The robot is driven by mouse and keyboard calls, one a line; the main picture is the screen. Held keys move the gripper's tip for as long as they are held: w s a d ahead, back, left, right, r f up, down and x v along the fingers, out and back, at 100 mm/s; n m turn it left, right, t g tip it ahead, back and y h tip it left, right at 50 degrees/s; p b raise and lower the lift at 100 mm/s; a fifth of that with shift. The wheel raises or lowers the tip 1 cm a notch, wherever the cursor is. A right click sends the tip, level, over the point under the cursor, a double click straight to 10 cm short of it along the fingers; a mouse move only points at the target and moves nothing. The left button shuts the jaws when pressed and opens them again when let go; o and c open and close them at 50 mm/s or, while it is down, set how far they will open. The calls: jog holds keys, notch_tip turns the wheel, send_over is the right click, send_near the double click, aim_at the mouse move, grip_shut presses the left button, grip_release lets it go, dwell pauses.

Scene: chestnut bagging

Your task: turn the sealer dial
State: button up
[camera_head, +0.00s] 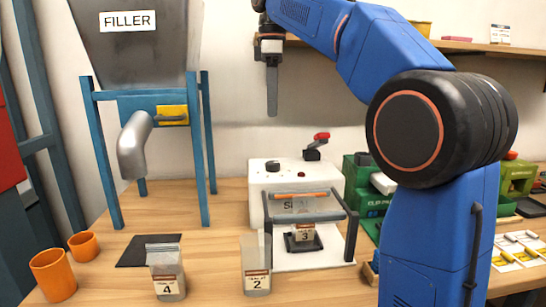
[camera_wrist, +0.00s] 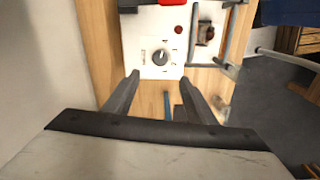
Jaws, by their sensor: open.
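The sealer (camera_head: 263,200) is a white box on the wooden table, with a black dial (camera_head: 272,167) on its top at the left. In the wrist view the dial (camera_wrist: 160,57) is a dark round knob with a pale pointer mark, on the sealer's white top (camera_wrist: 140,40). My gripper (camera_head: 271,112) hangs pointing down above the dial, clearly apart from it. In the wrist view my gripper (camera_wrist: 160,82) has its two fingers spread and empty, with the dial just beyond the tips, between their lines.
A red-handled lever (camera_head: 320,137) stands behind the dial. Pouch 3 (camera_head: 305,234) stands at the sealer's front bars. The filler (camera_head: 160,105) is left, near orange cups (camera_head: 52,275).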

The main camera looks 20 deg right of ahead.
aim_at(273, 162)
notch_tip(273, 162, down, 15)
jog(key=shift+f, duration=0.1)
dwell(0.4)
jog(key=c, duration=1)
